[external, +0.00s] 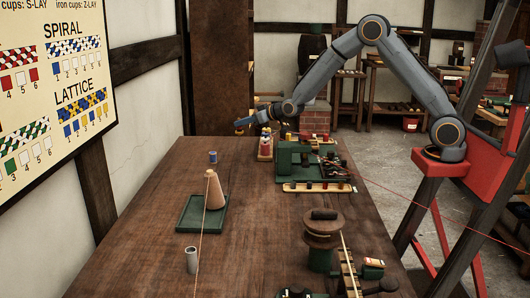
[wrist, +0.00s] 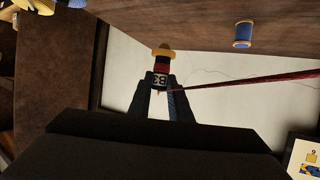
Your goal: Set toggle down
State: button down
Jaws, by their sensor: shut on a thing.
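My gripper (external: 246,121) is over the far end of the wooden table, left of the arm's wrist, clearly above the tabletop. In the wrist view its fingers (wrist: 161,88) are shut on the toggle (wrist: 161,66), a small piece with a tan end, dark and red bands and a pale label that seems to read B3. A dark red strand (wrist: 250,82) runs from near the fingers to the right edge. The toggle is too small to make out in the external view.
A blue spool (external: 213,157) stands on the wooden table (external: 150,235), also in the wrist view (wrist: 243,35). A green machine (external: 292,157) and colored bobbins (external: 265,146) stand nearby. A cone (external: 214,190) sits on a green tray (external: 184,226). The left front tabletop is mostly clear.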

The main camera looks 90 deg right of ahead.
jog(key=s+a+r+m+h+p, duration=0.15)
jog(key=a+p, duration=0.55)
jog(key=a, duration=0.7)
jog(key=s+a+r+n+p, duration=0.15)
jog(key=a+p, duration=0.55)
jog(key=a, duration=0.7)
jog(key=shift+m, duration=0.5)
jog(key=shift+s+a+f+p, duration=0.15)
jog(key=shift+f+p, duration=0.5)
jog(key=shift+f, duration=2.05)
jog(key=shift+s+d+f+p, duration=0.1)
jog(key=shift+f+p, duration=0.55)
jog(key=shift+f, duration=2)
jog(key=shift+f, duration=0.2)
jog(key=c, duration=1.6)
grip_release()
jog(key=shift+r, duration=0.1)
